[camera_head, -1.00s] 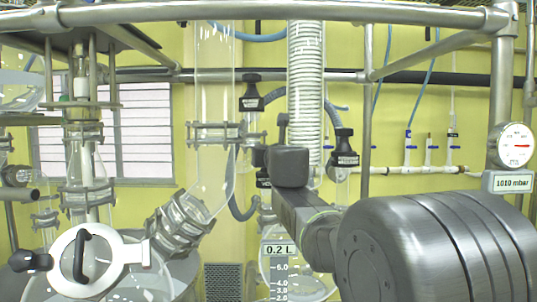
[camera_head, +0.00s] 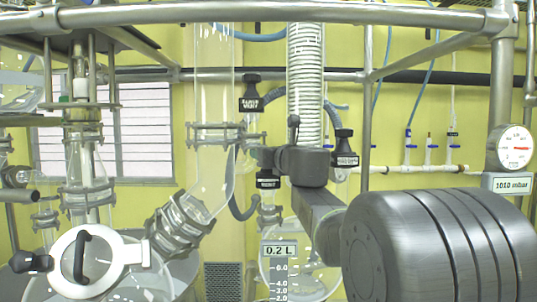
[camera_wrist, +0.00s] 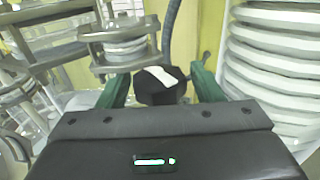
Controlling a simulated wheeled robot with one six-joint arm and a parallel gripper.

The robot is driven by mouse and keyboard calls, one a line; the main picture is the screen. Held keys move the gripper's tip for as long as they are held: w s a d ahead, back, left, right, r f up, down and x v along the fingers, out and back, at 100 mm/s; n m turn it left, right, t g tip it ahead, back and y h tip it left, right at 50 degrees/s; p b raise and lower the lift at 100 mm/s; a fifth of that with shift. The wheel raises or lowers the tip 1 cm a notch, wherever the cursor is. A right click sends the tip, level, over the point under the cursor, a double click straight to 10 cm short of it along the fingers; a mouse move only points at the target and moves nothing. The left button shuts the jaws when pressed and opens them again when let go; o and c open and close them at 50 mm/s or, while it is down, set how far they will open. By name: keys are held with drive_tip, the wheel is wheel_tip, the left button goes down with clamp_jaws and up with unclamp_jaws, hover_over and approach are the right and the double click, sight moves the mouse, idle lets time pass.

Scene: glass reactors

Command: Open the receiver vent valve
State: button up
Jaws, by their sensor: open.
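In the wrist view a black many-sided valve knob (camera_wrist: 150,92) with a white stripe on top sits between the two green fingers of my gripper (camera_wrist: 159,72). The fingers are spread, with the knob a little beyond the palm; I see no clear contact. In the head view my gripper (camera_head: 268,157) points left, its fingers mostly hidden. A black labelled valve cap (camera_head: 267,183) shows just below it, above the receiver flask (camera_head: 305,282). Its label is too small to read surely, and I cannot tell whether it is the knob in the wrist view.
Other black labelled caps stand at upper left (camera_head: 250,94) and right (camera_head: 345,150). A pressure gauge (camera_head: 516,148) reads beside a 1010 mbar display (camera_head: 508,184).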

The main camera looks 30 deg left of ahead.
drive_tip(key=m+t+h, duration=0.3)
drive_tip(key=t+h, duration=0.1)
drive_tip(key=shift+s+a+m+b, duration=0.1)
drive_tip(key=shift+m+b, duration=0.2)
drive_tip(key=m+t+h+p, duration=0.1)
drive_tip(key=m+h, duration=0.1)
drive_tip(key=h, duration=0.1)
drive_tip(key=m+t+h+p, duration=0.1)
drive_tip(key=m+h, duration=0.1)
drive_tip(key=shift+r+t+h, duration=0.15)
drive_tip(key=shift+t+h, duration=0.15)
drive_tip(key=shift+h, duration=0.1)
drive_tip(key=shift+m+h, duration=0.4)
drive_tip(key=shift+h, duration=0.2)
drive_tip(key=shift+c, duration=0.4)
drive_tip(key=c, duration=0.7)
drive_tip(key=shift+f+n+y+b, duration=0.25)
drive_tip(key=shift+n+y+b, duration=0.15)
drive_tip(key=shift+n+y, duration=0.4)
drive_tip(key=n+g+y, duration=0.1)
drive_tip(key=y, duration=0.1)
drive_tip(key=n+g+y+b, duration=0.1)
drive_tip(key=n+y, duration=0.1)
drive_tip(key=y, duration=0.1)
drive_tip(key=shift+r+n+g+y, duration=0.1)
drive_tip(key=shift+n+g+y, duration=1.8)
drive_tip(key=shift+g+y, duration=0.35)
